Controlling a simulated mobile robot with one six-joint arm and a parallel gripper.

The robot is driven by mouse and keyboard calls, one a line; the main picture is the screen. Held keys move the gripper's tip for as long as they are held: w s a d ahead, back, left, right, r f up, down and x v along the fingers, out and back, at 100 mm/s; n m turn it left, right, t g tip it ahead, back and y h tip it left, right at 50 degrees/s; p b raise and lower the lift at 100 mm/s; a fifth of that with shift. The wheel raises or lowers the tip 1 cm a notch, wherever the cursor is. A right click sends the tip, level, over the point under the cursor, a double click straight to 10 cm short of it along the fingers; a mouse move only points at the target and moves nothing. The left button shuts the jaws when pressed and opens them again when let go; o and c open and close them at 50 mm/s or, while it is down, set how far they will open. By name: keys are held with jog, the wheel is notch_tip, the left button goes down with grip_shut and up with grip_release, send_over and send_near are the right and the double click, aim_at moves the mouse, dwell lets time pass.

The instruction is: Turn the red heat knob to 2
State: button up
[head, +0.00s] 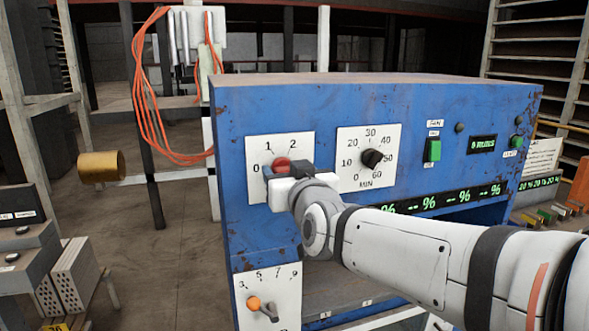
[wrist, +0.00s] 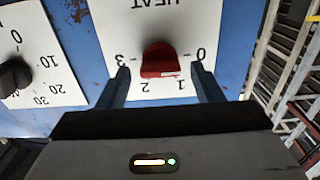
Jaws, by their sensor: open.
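The red heat knob (head: 281,163) sits on a white dial plate (head: 262,150) on the blue panel. In the head view 0, 1 and 2 show, and my gripper (head: 289,172) covers the lower right of the dial. The upside-down wrist view shows the red knob (wrist: 160,60) with HEAT and the marks 0, 1, 2 and 3 around it. My gripper (wrist: 161,69) is open there, with one finger on each side of the knob and gaps between. A pale mark shows on the knob's edge near 1, but I cannot tell its exact setting.
A black minute knob (head: 372,158) is right of the heat dial. An orange-tipped lever (head: 262,307) is below. A green switch (head: 433,150) and lit displays (head: 482,144) are farther right. Orange cables (head: 140,90) hang behind at left.

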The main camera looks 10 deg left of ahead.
jog(key=shift+w+a, duration=0.15)
jog(key=shift+w, duration=0.1)
jog(key=shift+c, duration=0.4)
jog(key=shift+f, duration=0.1)
jog(key=c, duration=0.9)
